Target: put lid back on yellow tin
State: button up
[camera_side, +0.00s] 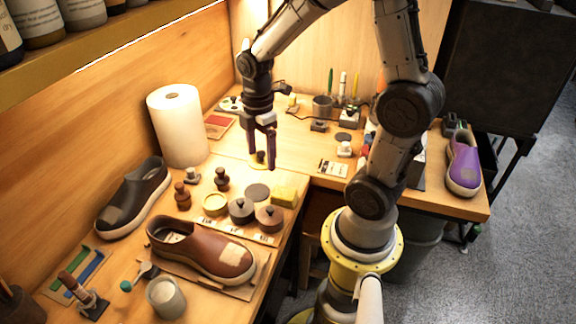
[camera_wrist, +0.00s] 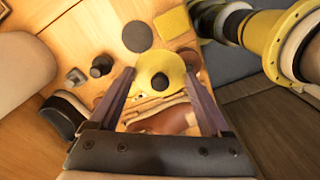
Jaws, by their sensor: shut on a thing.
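The yellow tin (camera_side: 215,204) stands open on the bench among other small tins, its bright yellow rim showing. My gripper (camera_side: 262,152) is up and to the right of it in the side view, apart from it, pointing down. It is shut on the yellow lid (camera_side: 258,160), a flat disc with a dark knob. In the wrist view the lid (camera_wrist: 160,66) sits between my two fingertips (camera_wrist: 160,74), knob towards the camera. I cannot make out the yellow tin in the wrist view; the lid covers part of the bench there.
A grey tin (camera_side: 241,211), a brown tin (camera_side: 270,218), a dark disc (camera_side: 257,191) and a yellow block (camera_side: 284,196) lie close to the yellow tin. A brown shoe (camera_side: 200,250) is in front, a paper roll (camera_side: 178,125) at the back.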

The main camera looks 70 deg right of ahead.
jog(key=w+a+f, duration=0.2)
jog(key=w, duration=0.7)
jog(key=shift+n, duration=0.8)
jog(key=shift+w+a+f, duration=0.5)
jog(key=shift+a+f, duration=0.1)
jog(key=shift+f, duration=0.95)
jog(key=shift+w+a+f, duration=0.55)
jog(key=shift+a+f, duration=0.1)
jog(key=shift+f, duration=0.9)
jog(key=shift+w+a+f, duration=0.5)
jog(key=shift+a+f, duration=0.1)
jog(key=shift+f, duration=0.95)
jog(key=shift+f, duration=0.2)
jog(key=o, duration=1.1)
jog(key=shift+r, duration=3.55)
